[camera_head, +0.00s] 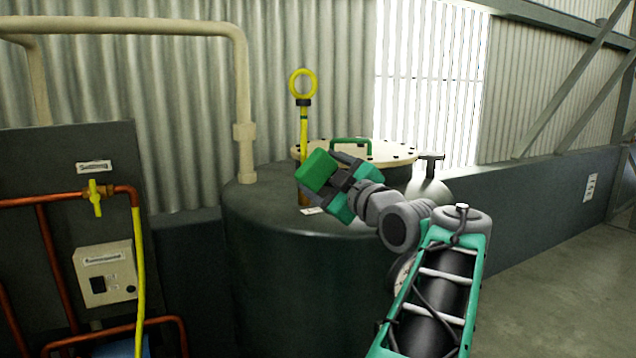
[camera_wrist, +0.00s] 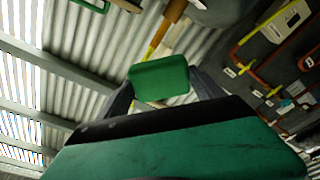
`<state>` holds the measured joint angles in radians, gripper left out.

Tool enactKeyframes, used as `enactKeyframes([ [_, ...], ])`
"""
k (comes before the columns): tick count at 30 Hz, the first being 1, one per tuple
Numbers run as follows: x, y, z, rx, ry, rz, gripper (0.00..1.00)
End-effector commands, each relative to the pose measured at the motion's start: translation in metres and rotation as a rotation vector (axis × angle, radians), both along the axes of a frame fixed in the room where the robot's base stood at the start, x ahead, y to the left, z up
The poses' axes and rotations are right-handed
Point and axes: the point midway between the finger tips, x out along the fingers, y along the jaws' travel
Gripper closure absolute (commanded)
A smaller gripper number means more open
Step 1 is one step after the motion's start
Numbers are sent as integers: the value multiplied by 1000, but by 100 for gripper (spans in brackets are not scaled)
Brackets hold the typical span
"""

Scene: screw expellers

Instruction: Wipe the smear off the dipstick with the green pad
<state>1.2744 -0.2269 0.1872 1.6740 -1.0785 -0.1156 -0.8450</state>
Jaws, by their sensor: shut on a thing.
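The dipstick (camera_head: 304,132) stands upright at the top of the dark tank, with a yellow ring handle, a black collar and a yellow shaft. A brown stretch (camera_head: 303,199) shows low on it, just above the tank top. My gripper (camera_head: 322,173) is shut on the green pad (camera_head: 316,170), which is in front of part of the shaft in the head view. In the wrist view the pad (camera_wrist: 160,79) sits between the fingers, with the yellow shaft (camera_wrist: 157,42) and brown part (camera_wrist: 174,12) beyond it. I cannot tell whether pad and dipstick touch.
The dark tank (camera_head: 290,270) has a bolted cream lid (camera_head: 385,152) with a green handle behind my gripper. A cream pipe (camera_head: 243,110) rises at its left. A dark panel with copper pipes and a yellow valve (camera_head: 95,197) stands further left. Floor at right is clear.

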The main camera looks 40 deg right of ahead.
Motion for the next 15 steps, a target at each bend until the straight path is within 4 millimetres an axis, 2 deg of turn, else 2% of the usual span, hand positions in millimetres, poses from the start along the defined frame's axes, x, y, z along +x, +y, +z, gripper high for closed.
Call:
enactKeyframes([
  [15, -4, 1, 1, 0, 0, 0, 56],
])
